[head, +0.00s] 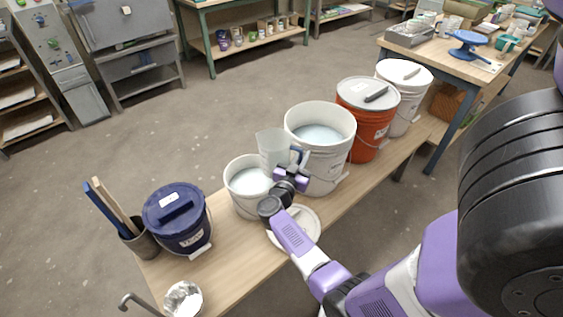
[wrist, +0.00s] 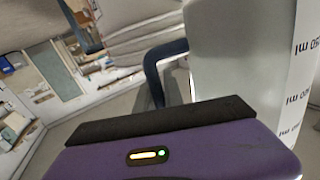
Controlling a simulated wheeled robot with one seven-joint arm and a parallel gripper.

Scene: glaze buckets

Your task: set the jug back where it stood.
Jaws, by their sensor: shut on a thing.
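A clear jug (head: 272,148) with a dark blue handle is held above the rim area between the small white bucket and the large white bucket in the head view. It looks roughly upright. My gripper (head: 296,177) is shut on the jug's handle. In the wrist view the jug's pale wall (wrist: 240,60) with printed marks fills the right, and the blue handle (wrist: 160,72) shows beside it. A round white plate or lid (head: 308,222) lies on the bench below my arm, partly hidden by it. The small open bucket (head: 240,204) holds pale liquid.
The large open bucket (head: 328,165) stands right behind my gripper, with an orange lidded bucket (head: 365,140) and a white lidded bucket (head: 413,110) beyond. A navy lidded bucket (head: 180,240), a tool pot (head: 143,243) and a white-filled bowl (head: 183,299) stand left. Bare bench (head: 235,260) shows in front.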

